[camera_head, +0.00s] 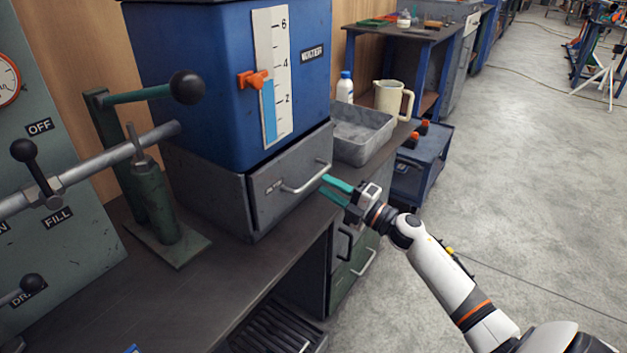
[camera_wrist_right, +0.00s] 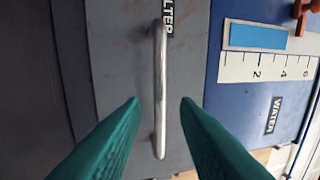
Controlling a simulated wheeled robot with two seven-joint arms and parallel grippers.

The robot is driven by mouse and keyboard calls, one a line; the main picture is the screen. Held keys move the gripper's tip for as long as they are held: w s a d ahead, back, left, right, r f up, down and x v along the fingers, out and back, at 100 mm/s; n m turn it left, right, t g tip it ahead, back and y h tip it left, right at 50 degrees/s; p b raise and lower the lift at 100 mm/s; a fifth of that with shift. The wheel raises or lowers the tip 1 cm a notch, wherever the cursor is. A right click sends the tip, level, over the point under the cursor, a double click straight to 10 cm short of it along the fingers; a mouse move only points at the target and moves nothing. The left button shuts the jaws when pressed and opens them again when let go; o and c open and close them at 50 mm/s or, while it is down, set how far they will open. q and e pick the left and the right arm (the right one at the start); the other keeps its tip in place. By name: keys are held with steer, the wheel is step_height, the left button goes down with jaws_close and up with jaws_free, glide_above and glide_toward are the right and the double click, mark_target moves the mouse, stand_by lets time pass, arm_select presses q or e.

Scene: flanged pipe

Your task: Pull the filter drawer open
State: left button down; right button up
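The filter drawer (camera_head: 268,192) is a grey metal front under the blue water tank (camera_head: 215,90); it looks shut or nearly so. Its silver bar handle (camera_head: 305,181) runs across the front. In the right wrist view the handle (camera_wrist_right: 160,85) stands upright in the picture, between and beyond the two teal fingers. My right gripper (camera_head: 328,187) is open and empty, just in front of the handle's right part. In the right wrist view the fingers (camera_wrist_right: 160,103) are spread apart, with the handle lined up with the gap. My left gripper is not in view.
A grey metal tray (camera_head: 365,134) stands right of the drawer, with a white bottle (camera_head: 345,87) and a cream jug (camera_head: 393,100) behind. A green lever stand (camera_head: 160,210) is at left on the dark bench (camera_head: 150,300). Open floor lies right.

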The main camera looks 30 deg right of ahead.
mark_target(315, 176)
steer(key=x, duration=0.5)
jaws_close()
